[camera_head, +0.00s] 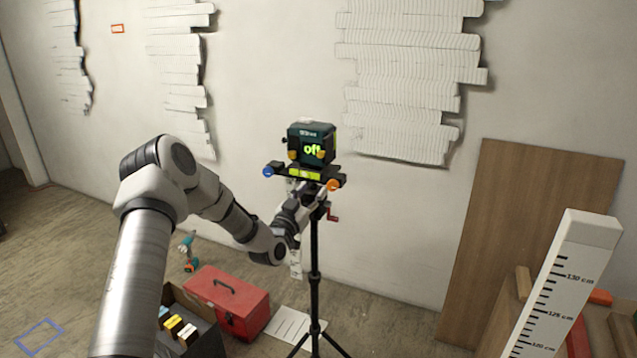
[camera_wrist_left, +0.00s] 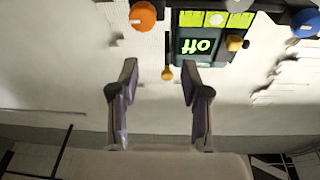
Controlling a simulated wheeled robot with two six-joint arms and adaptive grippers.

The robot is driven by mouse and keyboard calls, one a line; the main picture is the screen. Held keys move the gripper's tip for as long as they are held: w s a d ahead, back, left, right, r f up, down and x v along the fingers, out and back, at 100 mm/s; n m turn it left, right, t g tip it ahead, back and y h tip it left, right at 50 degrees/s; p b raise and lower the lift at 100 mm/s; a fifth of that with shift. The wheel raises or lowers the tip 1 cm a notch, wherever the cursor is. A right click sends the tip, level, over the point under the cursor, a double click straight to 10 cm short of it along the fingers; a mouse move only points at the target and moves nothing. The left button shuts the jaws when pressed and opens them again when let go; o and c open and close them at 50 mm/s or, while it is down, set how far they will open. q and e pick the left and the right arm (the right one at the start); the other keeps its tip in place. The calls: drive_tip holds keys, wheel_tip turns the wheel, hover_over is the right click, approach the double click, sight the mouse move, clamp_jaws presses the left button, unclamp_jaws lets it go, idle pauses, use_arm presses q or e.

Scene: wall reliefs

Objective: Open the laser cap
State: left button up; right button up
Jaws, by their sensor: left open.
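The laser level (camera_head: 312,134) is a dark green box with a glowing "off" display. It sits on a black mount (camera_head: 283,171) with a blue knob and an orange knob, on top of a tripod (camera_head: 315,270). Small yellow knobs show on its front; I cannot tell which part is the cap. My left gripper (camera_head: 318,190) is just below and in front of the mount, partly hidden by its own arm. In the left wrist view the picture is upside down; the open, empty fingers (camera_wrist_left: 159,68) point toward the laser (camera_wrist_left: 215,57), with a yellow knob (camera_wrist_left: 167,73) between them. My right gripper does not show.
A red toolbox (camera_head: 230,300) and an open dark box of small items stand on the floor left of the tripod. A wooden board (camera_head: 530,235) leans on the wall at right, behind a white height scale (camera_head: 565,280). The wall carries layered white reliefs (camera_head: 408,85).

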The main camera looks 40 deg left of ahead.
sight(319, 156)
use_arm(q)
drive_tip(key=shift+n+t+y, duration=0.6)
drive_tip(key=shift+t+y, duration=0.1)
drive_tip(key=shift+t, duration=0.1)
drive_tip(key=w+a+r, duration=0.1)
drive_tip(key=w+r, duration=0.1)
drive_tip(key=w+a+r+b, duration=0.1)
drive_tip(key=w+r, duration=0.1)
drive_tip(key=r, duration=0.1)
drive_tip(key=w+a+r+b, duration=0.1)
drive_tip(key=w+r, duration=0.1)
drive_tip(key=w, duration=0.1)
drive_tip(key=shift+w+r, duration=0.1)
drive_tip(key=shift+r, duration=0.3)
clamp_jaws()
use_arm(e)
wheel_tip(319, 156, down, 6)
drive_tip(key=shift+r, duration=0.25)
